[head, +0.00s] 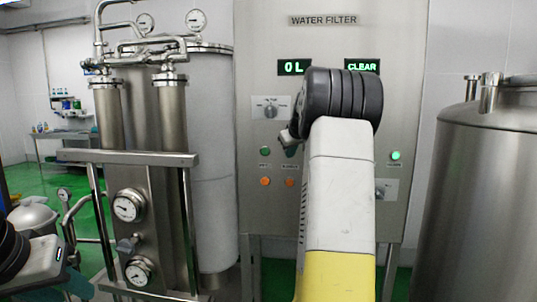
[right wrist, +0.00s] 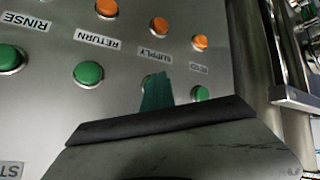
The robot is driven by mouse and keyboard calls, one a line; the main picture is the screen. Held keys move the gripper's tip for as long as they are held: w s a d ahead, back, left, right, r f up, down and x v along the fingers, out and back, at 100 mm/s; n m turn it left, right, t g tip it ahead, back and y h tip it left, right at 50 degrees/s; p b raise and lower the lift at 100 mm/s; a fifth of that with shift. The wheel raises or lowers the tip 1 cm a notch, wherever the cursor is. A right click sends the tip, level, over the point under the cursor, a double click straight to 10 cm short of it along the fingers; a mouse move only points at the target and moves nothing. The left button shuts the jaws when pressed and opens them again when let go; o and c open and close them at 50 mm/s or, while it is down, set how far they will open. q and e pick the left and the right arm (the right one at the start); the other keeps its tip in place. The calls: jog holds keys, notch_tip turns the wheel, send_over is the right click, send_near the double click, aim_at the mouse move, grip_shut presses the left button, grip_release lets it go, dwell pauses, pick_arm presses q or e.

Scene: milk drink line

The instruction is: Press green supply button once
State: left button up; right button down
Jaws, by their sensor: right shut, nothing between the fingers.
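My right gripper (head: 291,147) is at the control panel (head: 258,215), with its arm across the middle of the head view. Its teal fingertips (right wrist: 157,93) are shut and empty. In the right wrist view they lie over the green supply button (right wrist: 148,79), whose edge barely shows below the upside-down "SUPPLY" label (right wrist: 153,57). In the head view that button is hidden behind the gripper. I cannot tell whether the fingertips touch it. My left gripper (head: 78,286) is partly visible at the lower left, away from the panel; its jaws are unclear.
Green return (right wrist: 88,72) and rinse (right wrist: 11,58) buttons and another green one (right wrist: 200,93) are close by. Orange buttons (right wrist: 158,26) form the other row. Displays read "0 L" (head: 294,67) and "CLEAR" (head: 362,65). Filter pipes stand left, a steel tank (head: 480,200) right.

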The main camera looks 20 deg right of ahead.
jog(key=shift+s+a, duration=0.1)
jog(key=shift+s, duration=0.05)
jog(key=shift+s+a, duration=0.4)
jog(key=shift+s, duration=0.15)
jog(key=shift+s+a, duration=0.45)
jog(key=shift+s, duration=0.25)
jog(key=shift+s+a, duration=0.4)
jog(key=shift+s, duration=0.35)
jog(key=shift+s+a, duration=0.45)
jog(key=shift+s, duration=0.25)
